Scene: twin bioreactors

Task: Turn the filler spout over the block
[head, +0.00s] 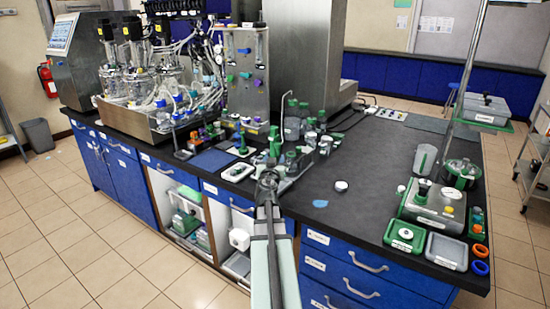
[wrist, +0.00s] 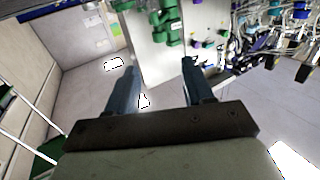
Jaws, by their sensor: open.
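My gripper (head: 268,178) is at the front edge of the dark bench in the head view, beside a crowd of green-capped bottles and fittings (head: 295,135). In the wrist view my gripper (wrist: 160,72) has its two fingers wide apart with nothing between them. I cannot single out the filler spout or the block with certainty; they may be among the small green and grey parts just behind my gripper, which my arm partly covers. A white panel (wrist: 152,62) with green parts (wrist: 168,25) shows past the fingers in the wrist view.
Glass bioreactor vessels (head: 140,80) with tubing stand at the left. A steel panel with coloured knobs (head: 246,75) and a tall steel column (head: 300,50) stand behind. A grey-green box (head: 432,205) and small trays (head: 447,252) sit at the right. The bench middle (head: 365,160) is mostly clear.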

